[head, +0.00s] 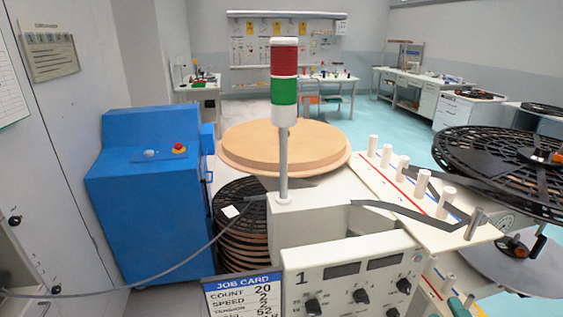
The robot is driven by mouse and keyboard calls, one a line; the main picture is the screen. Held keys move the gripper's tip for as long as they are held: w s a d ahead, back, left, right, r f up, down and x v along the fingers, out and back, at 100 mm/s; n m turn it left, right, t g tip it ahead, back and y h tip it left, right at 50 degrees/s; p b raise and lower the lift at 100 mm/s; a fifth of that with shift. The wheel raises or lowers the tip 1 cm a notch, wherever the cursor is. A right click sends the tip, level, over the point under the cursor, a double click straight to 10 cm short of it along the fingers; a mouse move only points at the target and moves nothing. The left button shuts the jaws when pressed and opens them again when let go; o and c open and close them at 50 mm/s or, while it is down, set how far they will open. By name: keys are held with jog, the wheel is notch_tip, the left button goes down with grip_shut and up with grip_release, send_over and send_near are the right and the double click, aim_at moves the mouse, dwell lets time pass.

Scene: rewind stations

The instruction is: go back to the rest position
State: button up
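My gripper does not show in the head view, and no part of my arm can be made out. A rewind station stands close in front. Its white control box (345,272) bears the number 1, dark displays and several black knobs. A signal tower (284,85) with a red and a green section stands upright on the station. A job card (243,297) sits at the bottom edge, partly cut off.
A blue cabinet (145,210) with a red button stands at the left. A round tan disc (284,146) lies behind the tower. Black reels (500,160) jut in from the right. A grey cable (150,275) crosses the lower left. Open turquoise floor (390,125) lies farther back.

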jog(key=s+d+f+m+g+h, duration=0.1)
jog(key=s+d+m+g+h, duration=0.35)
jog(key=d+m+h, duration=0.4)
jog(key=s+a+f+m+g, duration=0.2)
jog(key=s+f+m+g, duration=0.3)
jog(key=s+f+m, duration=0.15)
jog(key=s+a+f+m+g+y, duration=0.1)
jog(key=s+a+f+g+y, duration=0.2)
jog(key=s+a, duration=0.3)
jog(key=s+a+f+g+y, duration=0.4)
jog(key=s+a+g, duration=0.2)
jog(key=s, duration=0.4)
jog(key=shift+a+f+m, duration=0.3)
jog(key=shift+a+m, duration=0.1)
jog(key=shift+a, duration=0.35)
